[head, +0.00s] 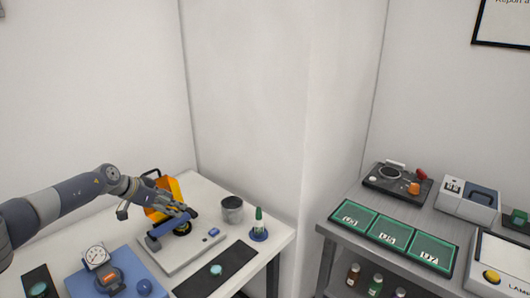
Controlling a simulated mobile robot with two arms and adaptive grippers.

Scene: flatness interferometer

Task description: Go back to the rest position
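My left arm comes in from the left in the head view. Its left gripper (186,213) is over the pale instrument base (190,258) on the left table (280,236), beside an orange-yellow housing (170,190). A dark round part with some yellow (183,229) shows just under the fingers. I cannot tell whether the fingers touch it or how far apart they are. My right gripper is not in view.
The left table also holds a dial gauge (96,257) on a blue block, a metal cup (232,209), a green-topped bottle (258,223) and a dark mat (215,275). A grey bench (335,235) at right carries green trays (394,235) and devices. A gap separates the tables.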

